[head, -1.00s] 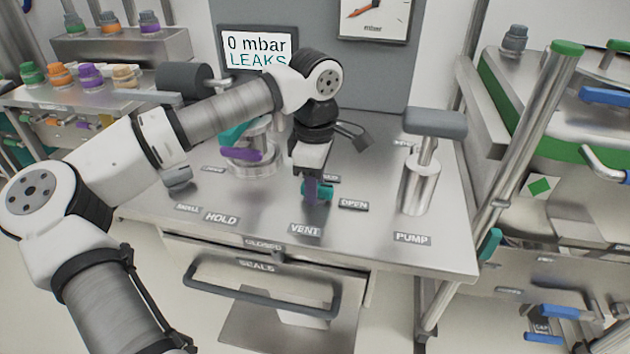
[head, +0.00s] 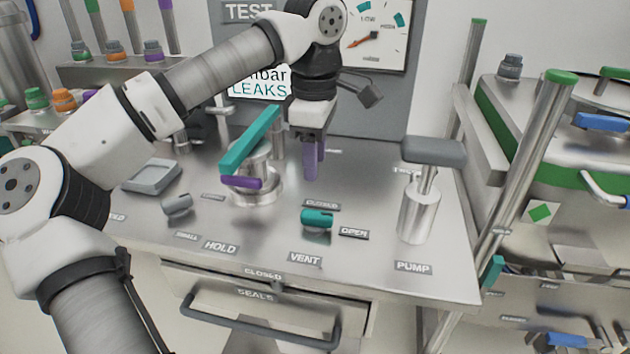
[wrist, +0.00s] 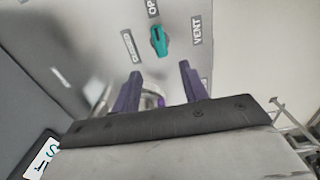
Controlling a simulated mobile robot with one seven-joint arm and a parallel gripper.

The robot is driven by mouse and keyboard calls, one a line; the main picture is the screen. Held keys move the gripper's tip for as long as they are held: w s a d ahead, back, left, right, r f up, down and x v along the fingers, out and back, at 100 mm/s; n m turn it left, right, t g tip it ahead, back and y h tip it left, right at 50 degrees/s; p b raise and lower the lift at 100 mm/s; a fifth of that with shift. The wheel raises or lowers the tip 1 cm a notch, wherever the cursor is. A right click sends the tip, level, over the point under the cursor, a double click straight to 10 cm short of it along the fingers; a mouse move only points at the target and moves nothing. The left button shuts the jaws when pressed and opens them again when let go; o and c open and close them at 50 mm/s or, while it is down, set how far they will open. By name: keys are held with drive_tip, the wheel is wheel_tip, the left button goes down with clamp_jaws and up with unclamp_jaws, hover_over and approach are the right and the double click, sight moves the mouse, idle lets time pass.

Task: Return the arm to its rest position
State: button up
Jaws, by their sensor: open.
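My gripper (head: 312,172) hangs above the steel bench, behind and above the teal vent knob (head: 317,218), and is clear of it. In the wrist view the two purple fingers of my gripper (wrist: 160,88) stand apart with nothing between them. The vent knob (wrist: 158,41) shows there beyond the fingertips, with the OPEN, CLOSED and VENT labels around it. My arm reaches in from the left of the head view, bent at the elbow.
A steel clamp with a teal lever (head: 250,140) stands just left of my gripper. A pump with a grey handle (head: 433,151) stands at right. A gauge (head: 373,35) and a LEAKS display (head: 258,84) are behind. A SEALS drawer (head: 262,293) is below the bench front.

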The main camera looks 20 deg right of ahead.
drive_tip(key=shift+r, duration=0.95)
